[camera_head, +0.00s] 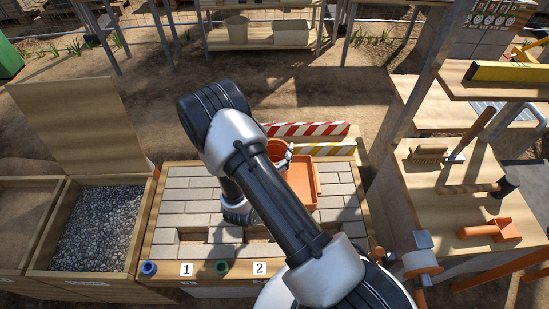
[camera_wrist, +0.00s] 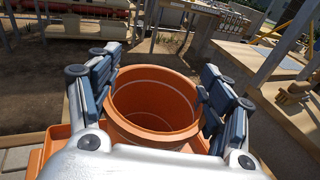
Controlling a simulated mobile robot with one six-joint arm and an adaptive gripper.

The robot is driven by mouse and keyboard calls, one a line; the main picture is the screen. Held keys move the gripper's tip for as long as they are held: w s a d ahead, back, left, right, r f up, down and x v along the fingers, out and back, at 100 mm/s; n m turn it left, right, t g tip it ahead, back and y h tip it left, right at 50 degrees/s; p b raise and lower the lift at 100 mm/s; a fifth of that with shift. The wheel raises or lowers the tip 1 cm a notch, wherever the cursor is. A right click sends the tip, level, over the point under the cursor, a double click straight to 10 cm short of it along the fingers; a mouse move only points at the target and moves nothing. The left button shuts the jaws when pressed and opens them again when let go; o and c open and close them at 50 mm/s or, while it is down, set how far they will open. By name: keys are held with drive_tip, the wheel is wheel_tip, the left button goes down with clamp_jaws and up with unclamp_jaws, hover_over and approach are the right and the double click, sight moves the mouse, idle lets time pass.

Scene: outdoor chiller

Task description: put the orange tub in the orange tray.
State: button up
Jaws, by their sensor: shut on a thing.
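The orange tub (camera_wrist: 152,103) is round, open-topped and empty, and sits between the two fingers of my gripper (camera_wrist: 155,100) in the wrist view. The fingers are shut on it from its left and right sides. In the head view the tub (camera_head: 277,149) shows beyond my arm, partly covered by it, with my gripper (camera_head: 286,158) at its side. The orange tray (camera_head: 318,177) lies on the brick-topped bench, its left part hidden by my arm. Orange tray edges (camera_wrist: 57,133) show below the tub in the wrist view. I cannot tell whether the tub touches the tray.
Red-white (camera_head: 305,129) and yellow-white (camera_head: 325,150) striped boards stand behind the tray. A gravel bin (camera_head: 97,225) is at left. The right-hand workbench (camera_head: 450,205) holds a brush (camera_head: 428,153), a mallet (camera_head: 480,188) and an orange scoop (camera_head: 490,230).

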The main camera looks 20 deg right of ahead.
sight(279, 149)
drive_tip(key=shift+f+b, duration=0.6)
drive_tip(key=shift+f, duration=1.4)
drive_tip(key=shift+f, duration=0.25)
drive_tip(key=o, duration=2)
drive_tip(key=shift+r, duration=0.1)
drive_tip(key=shift+o, duration=0.2)
